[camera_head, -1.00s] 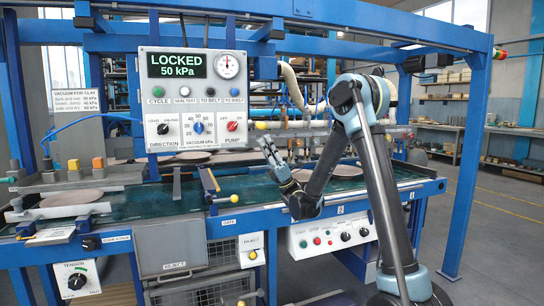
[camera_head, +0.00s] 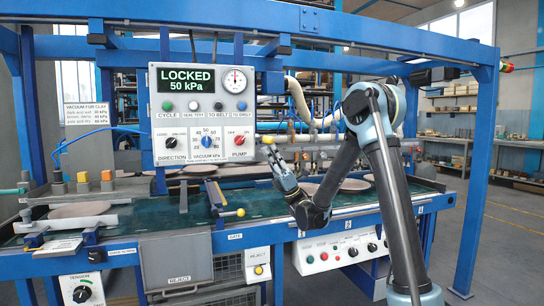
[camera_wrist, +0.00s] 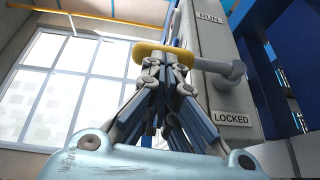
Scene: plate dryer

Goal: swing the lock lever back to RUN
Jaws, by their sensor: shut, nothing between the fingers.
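The lock lever (camera_wrist: 212,65) is a grey rod with a yellow grip (camera_wrist: 160,51), reaching left from its pivot on a grey housing in the wrist view. It lies between the RUN label (camera_wrist: 210,17) above and the LOCKED label (camera_wrist: 231,118) below. The yellow end also shows in the head view (camera_head: 267,139). My gripper (camera_wrist: 165,66) is shut and empty, its fingertips right at the yellow grip; I cannot tell if they touch. In the head view my gripper (camera_head: 270,151) is just below the yellow end. The display (camera_head: 192,78) reads LOCKED, 50 kPa.
The control panel (camera_head: 202,117) stands left of my gripper. Below is a green belt (camera_head: 155,217) with round plates. A small yellow-ended handle (camera_head: 240,212) sticks out at the belt's front edge. The floor at right is clear.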

